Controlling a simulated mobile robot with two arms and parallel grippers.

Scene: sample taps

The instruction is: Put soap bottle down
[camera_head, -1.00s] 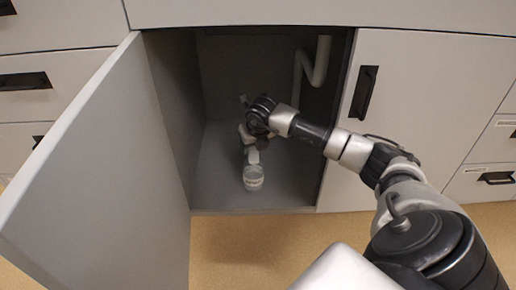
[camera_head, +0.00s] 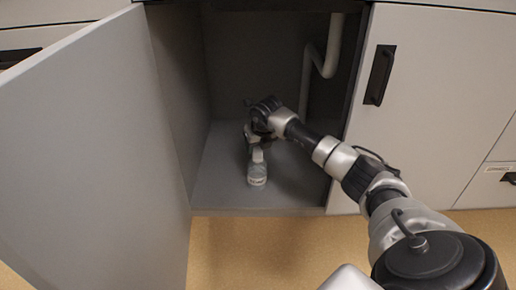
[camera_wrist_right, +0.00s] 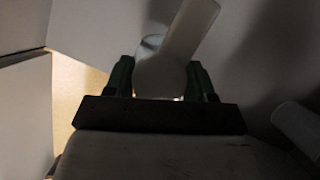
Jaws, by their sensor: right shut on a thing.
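The soap bottle (camera_head: 257,174) is a small clear bottle with a pale label and a pale pump top. In the head view it is upright, at or just above the cabinet floor near the front; whether its base touches cannot be told. My right gripper (camera_head: 255,143) is inside the cabinet, shut on the upper part of the bottle. In the right wrist view the bottle's pale pump top (camera_wrist_right: 165,70) sits between the two green-edged fingers of my right gripper (camera_wrist_right: 163,80). My left gripper is not in view.
The cabinet floor (camera_head: 222,182) is clear around the bottle. The open door (camera_head: 90,150) stands at the left. A white drain pipe (camera_head: 322,62) hangs at the back right. A closed door with a black handle (camera_head: 380,75) is on the right.

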